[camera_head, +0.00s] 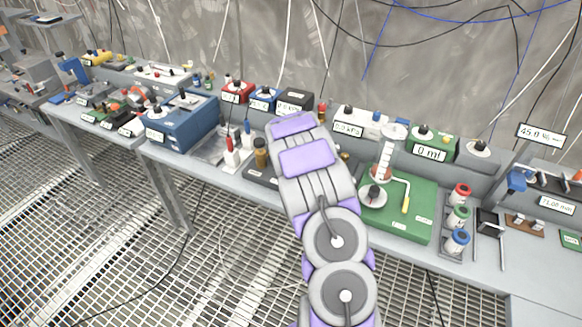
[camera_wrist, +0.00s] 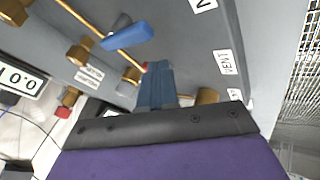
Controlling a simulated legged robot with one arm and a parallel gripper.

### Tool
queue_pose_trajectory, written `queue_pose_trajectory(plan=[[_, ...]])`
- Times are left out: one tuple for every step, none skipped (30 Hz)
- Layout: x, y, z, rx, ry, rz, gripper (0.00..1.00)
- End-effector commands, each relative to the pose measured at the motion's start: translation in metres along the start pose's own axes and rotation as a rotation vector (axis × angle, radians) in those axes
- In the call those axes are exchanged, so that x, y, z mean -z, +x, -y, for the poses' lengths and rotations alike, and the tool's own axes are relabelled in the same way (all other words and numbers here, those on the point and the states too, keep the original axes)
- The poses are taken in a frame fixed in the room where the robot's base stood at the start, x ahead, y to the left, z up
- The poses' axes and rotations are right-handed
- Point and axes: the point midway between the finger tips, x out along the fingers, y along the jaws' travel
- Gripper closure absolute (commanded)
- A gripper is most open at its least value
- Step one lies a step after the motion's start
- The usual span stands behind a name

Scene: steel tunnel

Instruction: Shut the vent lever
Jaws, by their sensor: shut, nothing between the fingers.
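In the wrist view, a blue lever handle (camera_wrist: 128,37) sits on a grey pivot beside a thin brass pipe (camera_wrist: 95,25), on a grey panel. A white label reading VENT (camera_wrist: 227,62) is on the same panel, to the right of the handle. I cannot tell for certain which fitting the label belongs to. My gripper (camera_wrist: 157,68) shows as narrow blue-grey fingers, shut and empty. Its tips appear just below the blue handle in the picture; contact cannot be made out. In the head view, my arm hides the gripper and the lever.
Brass fittings (camera_wrist: 80,55) and another brass piece (camera_wrist: 205,97) lie close around the fingers. In the head view, the long bench holds a blue instrument box (camera_head: 183,120), a green board (camera_head: 402,215) and several bottles and meters. Metal grating floor (camera_head: 130,255) is clear in front.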

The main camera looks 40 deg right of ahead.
Motion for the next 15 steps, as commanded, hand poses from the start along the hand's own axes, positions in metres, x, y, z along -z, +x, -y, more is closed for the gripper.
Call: queue_pose_trajectory(plan=[[-0.001,-0.003,-0.005,0.013,-0.019,-0.008,1.00],[-0.002,-0.003,-0.007,0.020,-0.033,-0.015,1.00],[-0.002,-0.003,-0.008,0.030,-0.051,-0.024,1.00],[-0.002,-0.003,-0.009,0.037,-0.063,-0.033,1.00],[-0.002,-0.003,-0.011,0.043,-0.076,-0.041,1.00],[-0.001,-0.003,-0.012,0.052,-0.092,-0.051,1.00],[-0.001,-0.003,-0.013,0.057,-0.104,-0.058,1.00],[-0.002,-0.002,-0.014,0.063,-0.115,-0.063,1.00],[-0.002,-0.001,-0.015,0.071,-0.129,-0.070,1.00],[-0.003,-0.001,-0.016,0.077,-0.139,-0.075,1.00],[-0.003,0.000,-0.017,0.082,-0.148,-0.080,1.00],[-0.003,0.000,-0.017,0.089,-0.161,-0.088,1.00],[-0.003,0.001,-0.018,0.093,-0.172,-0.094,1.00],[-0.003,0.001,-0.018,0.097,-0.180,-0.099,1.00],[-0.003,0.001,-0.019,0.102,-0.189,-0.104,1.00]])
